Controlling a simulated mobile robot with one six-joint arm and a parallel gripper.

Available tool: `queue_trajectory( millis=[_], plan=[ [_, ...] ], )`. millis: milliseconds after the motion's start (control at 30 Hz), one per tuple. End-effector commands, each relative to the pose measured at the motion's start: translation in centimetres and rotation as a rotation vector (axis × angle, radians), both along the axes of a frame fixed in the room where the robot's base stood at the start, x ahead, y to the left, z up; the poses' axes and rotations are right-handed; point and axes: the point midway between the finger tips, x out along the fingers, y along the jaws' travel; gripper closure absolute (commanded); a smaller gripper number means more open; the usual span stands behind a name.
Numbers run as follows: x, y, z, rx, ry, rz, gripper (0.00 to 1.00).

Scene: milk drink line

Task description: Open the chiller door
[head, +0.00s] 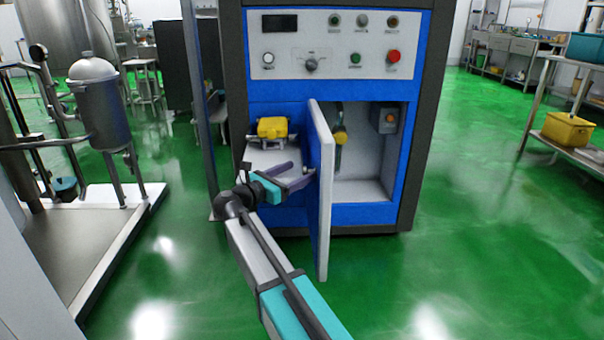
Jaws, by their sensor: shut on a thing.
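The chiller (427,130) is a blue and dark grey cabinet with a control panel on top. Its white chiller door (322,195) stands swung out towards me, seen nearly edge-on, with the compartment (362,170) open to its right. My gripper (300,176) is at the door's left, outer face, with its purple fingers reaching to it. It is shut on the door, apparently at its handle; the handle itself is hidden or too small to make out.
The control panel (338,45) has several knobs and a red button. A yellow valve-like part (272,127) sits left of the door. A tank skid (100,240) stands at left, and a shelf with a yellow bin (567,129) at right. The green floor between is clear.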

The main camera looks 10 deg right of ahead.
Motion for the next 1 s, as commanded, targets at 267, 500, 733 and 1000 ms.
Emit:
queue_trajectory(
  millis=[267,500,733,1000],
  plan=[
    [0.5,0.8,0.5,-0.01,-0.002,0.025,0.46],
    [-1.1,2.5,0.6,-0.01,-0.002,0.023,0.46],
    [-3.7,5.2,0.5,-0.005,-0.002,0.017,0.46],
    [-6.6,8.5,0.4,-0.002,-0.002,0.008,0.46]
  ],
)
